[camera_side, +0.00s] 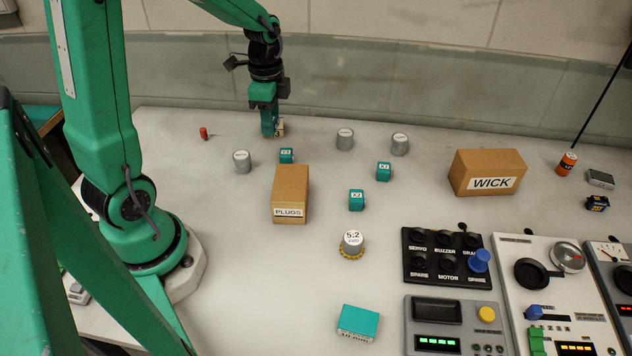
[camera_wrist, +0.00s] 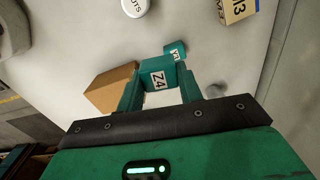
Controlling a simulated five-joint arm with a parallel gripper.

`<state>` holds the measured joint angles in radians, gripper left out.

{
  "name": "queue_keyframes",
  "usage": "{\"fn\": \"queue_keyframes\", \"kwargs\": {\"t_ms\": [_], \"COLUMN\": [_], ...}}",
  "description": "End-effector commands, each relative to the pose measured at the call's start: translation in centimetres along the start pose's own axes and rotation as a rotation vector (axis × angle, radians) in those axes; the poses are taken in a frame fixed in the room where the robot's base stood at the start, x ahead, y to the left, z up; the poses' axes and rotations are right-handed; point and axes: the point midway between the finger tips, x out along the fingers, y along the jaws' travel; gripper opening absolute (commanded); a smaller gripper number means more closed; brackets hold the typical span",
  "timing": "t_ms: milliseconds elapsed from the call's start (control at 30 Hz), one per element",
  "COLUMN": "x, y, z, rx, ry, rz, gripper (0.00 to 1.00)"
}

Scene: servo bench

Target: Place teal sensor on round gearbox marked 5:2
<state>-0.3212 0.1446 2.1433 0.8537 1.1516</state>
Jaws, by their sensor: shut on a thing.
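My gripper (camera_side: 271,131) is at the back of the bench, left of centre. In the wrist view my gripper (camera_wrist: 160,88) is shut on a teal cube (camera_wrist: 158,79) marked Z4. Three other teal cubes stand on the bench: a rear one (camera_side: 286,156), a right one (camera_side: 383,172) and a front one (camera_side: 356,201). A flat teal box (camera_side: 358,322) lies at the front; its label is too small to read. The round gearbox (camera_side: 352,245) marked 5:2, with a white top and yellow toothed base, stands mid-bench, its top bare, well away from my gripper.
A PLUGS carton (camera_side: 290,195) stands between my gripper and the gearbox. A WICK carton (camera_side: 488,172) is at right. Round grey cans (camera_side: 345,139) stand behind. Control panels (camera_side: 447,257) fill the front right. A tan M3 block (camera_wrist: 238,9) shows in the wrist view.

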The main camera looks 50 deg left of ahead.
Motion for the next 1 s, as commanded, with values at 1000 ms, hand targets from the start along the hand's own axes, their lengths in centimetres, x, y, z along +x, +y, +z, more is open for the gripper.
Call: {"fn": "queue_keyframes", "kwargs": {"t_ms": [1000], "x": [-2.3], "y": [15.9], "z": [-15.4], "rx": [0.856], "ry": [0.000], "rz": [0.000], "gripper": [0.14]}}
